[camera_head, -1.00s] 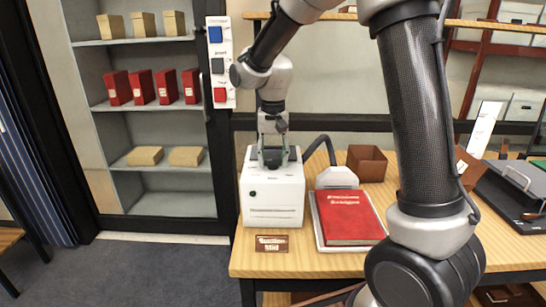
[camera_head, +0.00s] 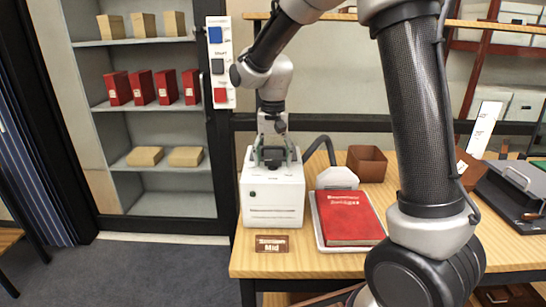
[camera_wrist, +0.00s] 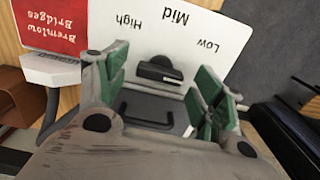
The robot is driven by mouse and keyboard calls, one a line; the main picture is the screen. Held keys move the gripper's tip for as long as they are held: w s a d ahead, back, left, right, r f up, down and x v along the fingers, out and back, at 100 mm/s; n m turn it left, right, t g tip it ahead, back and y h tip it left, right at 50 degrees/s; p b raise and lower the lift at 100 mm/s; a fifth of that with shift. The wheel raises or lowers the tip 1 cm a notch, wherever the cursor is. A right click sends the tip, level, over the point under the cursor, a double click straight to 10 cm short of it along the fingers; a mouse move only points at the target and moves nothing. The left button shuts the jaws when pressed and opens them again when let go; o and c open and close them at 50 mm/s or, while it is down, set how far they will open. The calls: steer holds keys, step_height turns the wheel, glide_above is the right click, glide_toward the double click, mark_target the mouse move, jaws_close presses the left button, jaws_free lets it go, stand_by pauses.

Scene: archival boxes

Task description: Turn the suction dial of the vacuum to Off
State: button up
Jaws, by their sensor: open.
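The vacuum (camera_head: 272,204) is a white box on the wooden table. Its white top (camera_wrist: 207,28) carries the words Low, Mid and High in the wrist view. A dark dial (camera_wrist: 158,72) sits near the Mid word. My gripper (camera_head: 272,156) is above the vacuum, pointing down. In the wrist view my gripper (camera_wrist: 162,75) is open, its green-padded fingers on either side of the dial. I cannot tell whether they touch it. A small sign (camera_head: 271,244) in front of the vacuum reads Mid. No Off word is visible.
A red book (camera_head: 347,217) lies on a white tray right of the vacuum. A hose (camera_head: 318,146) and its pale nozzle (camera_head: 337,178) are behind the book. A brown box (camera_head: 367,164) stands farther back. A wall panel with coloured buttons (camera_head: 219,65) is at the back left.

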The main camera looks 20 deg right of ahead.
mark_target(272, 160)
step_height(272, 160, up, 12)
stand_by(0.6)
steer(key=s+d+n+t, duration=0.2)
steer(key=s+d, duration=0.5)
steer(key=s, duration=0.6)
steer(key=s+d+n+t, duration=0.1)
steer(key=s+d+t, duration=0.1)
steer(key=s+d, duration=0.6)
steer(key=s+f, duration=0.1)
steer(key=s, duration=0.4)
steer(key=shift+n, duration=0.4)
